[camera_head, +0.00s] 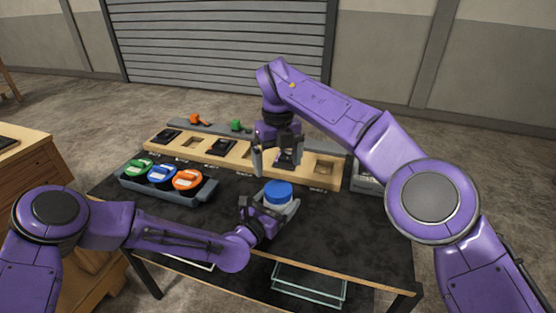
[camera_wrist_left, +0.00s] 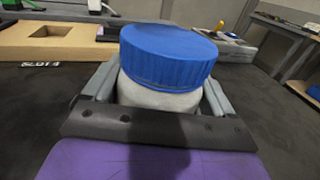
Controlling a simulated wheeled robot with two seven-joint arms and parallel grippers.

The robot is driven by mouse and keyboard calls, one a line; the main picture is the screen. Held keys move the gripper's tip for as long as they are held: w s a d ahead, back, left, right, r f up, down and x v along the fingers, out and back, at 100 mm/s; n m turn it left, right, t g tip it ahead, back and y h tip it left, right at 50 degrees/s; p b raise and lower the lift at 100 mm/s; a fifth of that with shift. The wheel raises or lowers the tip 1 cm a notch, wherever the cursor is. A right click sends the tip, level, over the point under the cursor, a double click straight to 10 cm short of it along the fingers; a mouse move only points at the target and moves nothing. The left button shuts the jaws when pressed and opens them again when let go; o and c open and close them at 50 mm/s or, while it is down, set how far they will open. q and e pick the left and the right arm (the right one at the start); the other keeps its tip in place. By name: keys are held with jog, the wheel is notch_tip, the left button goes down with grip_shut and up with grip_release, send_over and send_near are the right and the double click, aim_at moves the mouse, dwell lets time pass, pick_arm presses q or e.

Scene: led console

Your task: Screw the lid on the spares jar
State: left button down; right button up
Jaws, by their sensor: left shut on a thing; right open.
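The spares jar is a pale, whitish jar (camera_wrist_left: 160,97) with a blue lid (camera_wrist_left: 168,52) resting on its top; in the left wrist view the lid looks slightly tilted. In the head view the blue lid (camera_head: 278,191) shows at the front middle of the dark table. My left gripper (camera_head: 285,208) is shut on the jar's body, with one finger on each side, below the lid. My right gripper (camera_head: 275,165) is open and empty, above and behind the jar, over the wooden slot board. The jar's base is hidden by my left gripper.
A wooden board (camera_head: 240,160) with several slots and dark pieces runs along the back. A tray (camera_head: 200,192) at the left holds green, blue and orange round items. A grey box (camera_head: 366,182) stands at the back right. The dark tabletop (camera_head: 350,225) right of the jar is clear.

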aim_at(278, 188)
dwell(0.3)
notch_tip(278, 188, down, 8)
dwell(0.5)
jog(key=c, duration=1.1)
jog(key=o, duration=1.1)
jog(key=shift+o, duration=0.2)
notch_tip(278, 188, up, 12)
